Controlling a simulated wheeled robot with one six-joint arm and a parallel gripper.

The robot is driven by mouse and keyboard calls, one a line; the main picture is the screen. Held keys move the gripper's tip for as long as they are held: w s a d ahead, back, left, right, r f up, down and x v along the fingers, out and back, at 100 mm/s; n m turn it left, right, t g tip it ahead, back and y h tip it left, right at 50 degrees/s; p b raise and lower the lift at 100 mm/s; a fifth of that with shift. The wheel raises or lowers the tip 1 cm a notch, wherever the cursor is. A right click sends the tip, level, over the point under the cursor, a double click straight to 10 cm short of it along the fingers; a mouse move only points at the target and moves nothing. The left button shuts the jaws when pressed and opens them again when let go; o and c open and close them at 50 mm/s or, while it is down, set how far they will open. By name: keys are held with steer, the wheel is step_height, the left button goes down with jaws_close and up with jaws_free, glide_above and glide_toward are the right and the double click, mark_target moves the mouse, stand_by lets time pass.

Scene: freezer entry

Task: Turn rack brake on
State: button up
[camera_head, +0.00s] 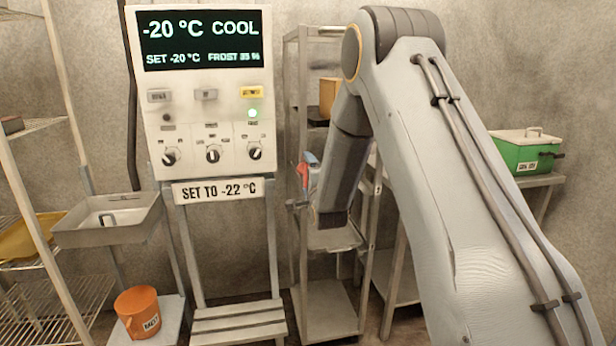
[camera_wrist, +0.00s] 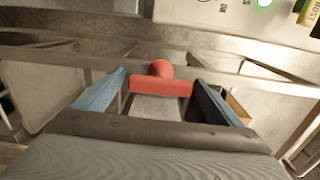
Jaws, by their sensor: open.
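A red T-shaped handle, which looks like the rack brake (camera_wrist: 160,86), shows between the fingers in the wrist view. In the head view a small red part of it (camera_head: 303,174) shows at the left side of the metal rack (camera_head: 292,90). My gripper (camera_wrist: 160,78) is open, with one blue finger on each side of the red handle. Gaps show between the fingers and the handle's ends. In the head view my gripper (camera_head: 311,165) is partly hidden behind my arm. I cannot tell the brake's setting.
A control panel (camera_head: 205,115) on a stand reads -20 °C COOL, with a "SET TO -22 °C" sign (camera_head: 217,190) below. A grey tray (camera_head: 105,235), an orange bucket (camera_head: 138,305) and wire shelves (camera_head: 50,310) are at left. A green box (camera_head: 525,155) is at right.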

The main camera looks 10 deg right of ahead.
steer(key=s+b, duration=0.1)
steer(key=s, duration=0.7)
steer(key=shift+b, duration=0.3)
steer(key=s+f+n+g, duration=0.4)
steer(key=s+n+g, duration=0.1)
steer(key=s, duration=0.3)
steer(key=s+f+n+g, duration=0.4)
steer(key=s+f+n, duration=0.1)
steer(key=s, duration=0.2)
steer(key=s+f+n+g, duration=0.1)
steer(key=s+n+g, duration=0.7)
steer(key=s, duration=1.7)
steer(key=shift+f+g, duration=0.3)
steer(key=shift+a, duration=0.1)
